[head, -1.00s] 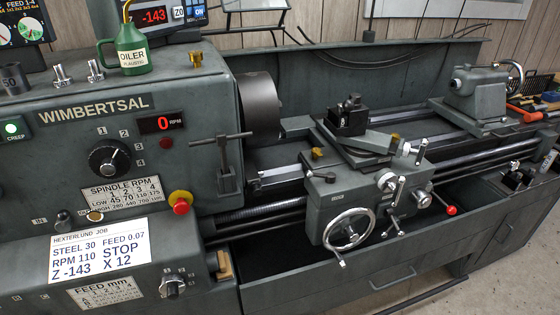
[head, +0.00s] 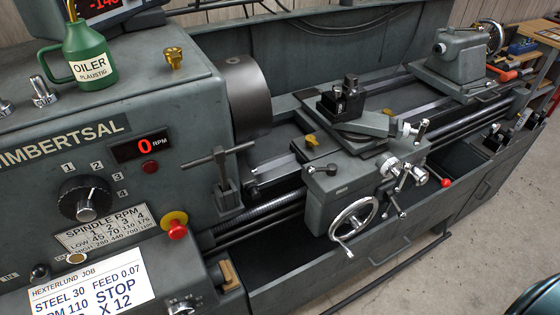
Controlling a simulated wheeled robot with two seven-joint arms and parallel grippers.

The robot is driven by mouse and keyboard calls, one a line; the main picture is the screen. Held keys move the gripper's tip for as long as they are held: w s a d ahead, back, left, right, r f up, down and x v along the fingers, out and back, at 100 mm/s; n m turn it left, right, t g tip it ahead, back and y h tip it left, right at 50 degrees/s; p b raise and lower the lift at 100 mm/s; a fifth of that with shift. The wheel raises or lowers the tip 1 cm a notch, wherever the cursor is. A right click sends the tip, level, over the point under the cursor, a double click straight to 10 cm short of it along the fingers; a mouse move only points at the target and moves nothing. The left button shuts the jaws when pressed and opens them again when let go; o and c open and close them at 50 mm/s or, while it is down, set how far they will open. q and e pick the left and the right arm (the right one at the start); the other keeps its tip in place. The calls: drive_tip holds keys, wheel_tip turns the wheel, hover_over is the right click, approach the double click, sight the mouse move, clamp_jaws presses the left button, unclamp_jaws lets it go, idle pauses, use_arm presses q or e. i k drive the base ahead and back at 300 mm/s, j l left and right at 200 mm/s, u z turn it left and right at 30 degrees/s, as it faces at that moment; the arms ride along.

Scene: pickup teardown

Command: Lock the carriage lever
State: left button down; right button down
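The lathe carriage (head: 335,190) sits on the bed, right of the chuck (head: 245,92). A handwheel (head: 354,222) is on its front. Several levers stand right of the handwheel, among them one with a red knob (head: 446,182), a crank-like handle (head: 418,174) and a black-tipped handle (head: 421,130). A small dark lever end (head: 331,170) shows at the carriage's top left edge. No label tells which of these is the carriage lever, and I cannot tell whether it is locked. Neither of my grippers is in view.
The headstock carries a speed dial (head: 86,198), a display reading 0 RPM (head: 142,145), a red stop button (head: 177,229) and a green oiler (head: 88,55). A T-handle (head: 217,165) stands left of the carriage. The tailstock (head: 462,60) is at the far right. Floor shows at the right front.

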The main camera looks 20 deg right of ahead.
sight(331, 169)
drive_tip(key=i+j+z, duration=0.1)
drive_tip(key=j, duration=0.55)
drive_tip(key=j+z, duration=0.1)
drive_tip(key=j, duration=0.3)
drive_tip(key=k+j+z, duration=0.15)
drive_tip(key=j, duration=0.2)
drive_tip(key=k+j+z, duration=0.1)
drive_tip(key=j, duration=0.25)
